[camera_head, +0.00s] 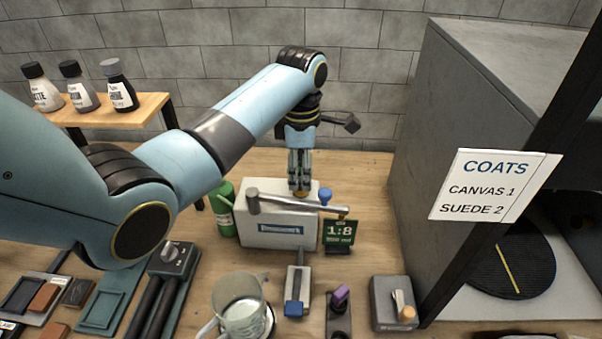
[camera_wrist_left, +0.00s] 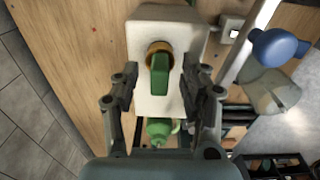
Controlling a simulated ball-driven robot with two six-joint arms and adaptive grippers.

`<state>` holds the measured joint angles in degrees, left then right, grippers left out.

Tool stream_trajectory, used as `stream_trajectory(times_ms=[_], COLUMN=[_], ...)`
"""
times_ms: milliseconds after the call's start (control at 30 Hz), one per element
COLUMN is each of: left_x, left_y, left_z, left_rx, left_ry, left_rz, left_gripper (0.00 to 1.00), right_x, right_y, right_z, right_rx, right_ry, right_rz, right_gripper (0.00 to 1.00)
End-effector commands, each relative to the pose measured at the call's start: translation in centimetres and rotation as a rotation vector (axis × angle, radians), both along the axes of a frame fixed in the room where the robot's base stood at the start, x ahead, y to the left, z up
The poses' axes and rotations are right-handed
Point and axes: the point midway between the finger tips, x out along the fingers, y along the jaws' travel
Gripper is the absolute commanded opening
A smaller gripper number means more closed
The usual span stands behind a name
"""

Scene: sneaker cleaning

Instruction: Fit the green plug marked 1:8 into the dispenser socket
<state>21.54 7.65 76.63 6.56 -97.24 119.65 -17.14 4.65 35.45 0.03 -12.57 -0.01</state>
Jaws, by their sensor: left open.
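The dispenser is a white box (camera_head: 276,228) on the table; its top (camera_wrist_left: 145,32) fills the middle of the left wrist view. A green plug (camera_wrist_left: 160,72) stands at the brass socket (camera_wrist_left: 158,50) in that top. It appears to be in the socket; its depth and marking cannot be read. My left gripper (camera_head: 300,188) points down over the dispenser top. In the left wrist view its open fingers (camera_wrist_left: 157,85) are on either side of the plug, with gaps. A green sign (camera_head: 339,232) reading 1:8, 500 ml stands at the dispenser's right. My right gripper is not in view.
A green bottle (camera_head: 223,210) stands left of the dispenser. A blue knob (camera_head: 325,196) and a bar-like lever (camera_head: 290,202) are by its top. In front are a glass jug (camera_head: 240,303), a purple plug (camera_head: 340,292) and a switch box (camera_head: 392,303). A grey cabinet (camera_head: 465,110) stands right.

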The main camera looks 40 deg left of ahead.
Motion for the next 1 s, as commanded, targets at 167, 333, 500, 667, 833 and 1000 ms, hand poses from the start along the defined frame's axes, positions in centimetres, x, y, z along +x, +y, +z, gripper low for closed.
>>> stream_trajectory(times_ms=[167, 333, 500, 667, 833, 1000], left_x=[0.1, 0.0, -0.1, -0.2, -0.2, -0.2], left_y=[0.0, 0.0, -0.1, -0.1, -0.1, -0.1], left_z=[3.8, 7.5, 10.0, 10.8, 10.9, 10.9], left_rx=[0.001, 0.001, 0.0, 0.001, 0.0, 0.0], left_ry=[-0.006, -0.005, -0.002, -0.001, 0.0, 0.0], left_rz=[-0.001, 0.0, 0.0, 0.0, 0.0, 0.0], left_gripper=[0.45, 0.45, 0.45, 0.45, 0.45, 0.45], right_x=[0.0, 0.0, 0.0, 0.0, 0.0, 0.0], right_y=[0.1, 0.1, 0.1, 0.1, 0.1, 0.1], right_z=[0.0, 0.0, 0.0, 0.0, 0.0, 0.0], right_rx=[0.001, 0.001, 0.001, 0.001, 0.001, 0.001], right_ry=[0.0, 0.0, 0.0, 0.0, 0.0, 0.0], right_rz=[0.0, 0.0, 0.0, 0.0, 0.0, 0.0], right_gripper=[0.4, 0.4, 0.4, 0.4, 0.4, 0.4])
